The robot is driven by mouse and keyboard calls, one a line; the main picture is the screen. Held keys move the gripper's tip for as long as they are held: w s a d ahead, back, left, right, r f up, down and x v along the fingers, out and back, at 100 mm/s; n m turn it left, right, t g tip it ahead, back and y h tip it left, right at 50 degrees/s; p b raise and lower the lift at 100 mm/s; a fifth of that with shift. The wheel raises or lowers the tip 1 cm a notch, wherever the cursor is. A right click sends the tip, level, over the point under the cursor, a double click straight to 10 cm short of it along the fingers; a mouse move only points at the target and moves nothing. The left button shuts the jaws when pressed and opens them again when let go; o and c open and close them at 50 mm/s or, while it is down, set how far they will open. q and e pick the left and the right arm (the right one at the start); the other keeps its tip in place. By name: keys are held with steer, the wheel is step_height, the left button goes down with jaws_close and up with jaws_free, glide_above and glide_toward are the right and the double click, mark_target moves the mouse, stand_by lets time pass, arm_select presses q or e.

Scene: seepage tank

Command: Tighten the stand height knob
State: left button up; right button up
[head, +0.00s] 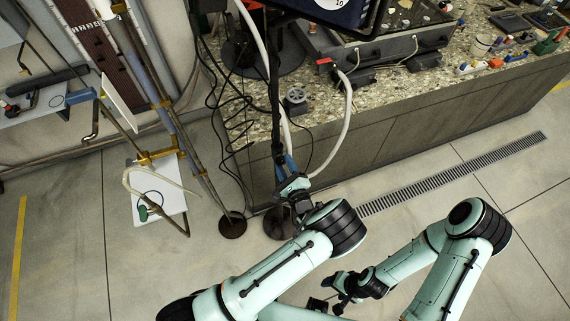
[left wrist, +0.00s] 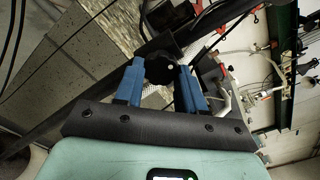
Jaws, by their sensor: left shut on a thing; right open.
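The stand is a black upright pole (head: 273,95) in front of the stone-topped counter, with a round dark base (head: 279,223) on the floor. In the left wrist view a dark round knob (left wrist: 163,69) with a small pale spot sits between the blue fingertips of my left gripper (left wrist: 161,82). The jaws are shut on the knob. In the head view my left gripper (head: 285,163) is at the pole beside the counter's front edge; the knob is hidden there. My right gripper (head: 331,294) hangs low near the bottom middle, open and apart from the stand.
The counter (head: 385,82) carries a tank (head: 400,45), a grey wheel-shaped part (head: 296,97) and several fittings. A dark screen (head: 335,12) is at the top. Pale hoses (head: 346,115) hang close to the pole. A floor grate (head: 455,172) runs through clear floor at the right.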

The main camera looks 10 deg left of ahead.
steer(key=shift+r, duration=0.1)
stand_by(0.3)
arm_select(q)
steer(key=o, duration=1)
steer(key=shift+o, duration=0.2)
steer(key=shift+s+d, duration=0.1)
steer(key=b+v, duration=0.2)
steer(key=v, duration=1.1)
arm_select(e)
steer(key=shift+s+f, duration=0.5)
steer(key=shift+f, duration=0.25)
steer(key=shift+s+f, duration=0.45)
steer(key=shift+f, duration=0.25)
arm_select(q)
steer(key=shift+s+d, duration=0.1)
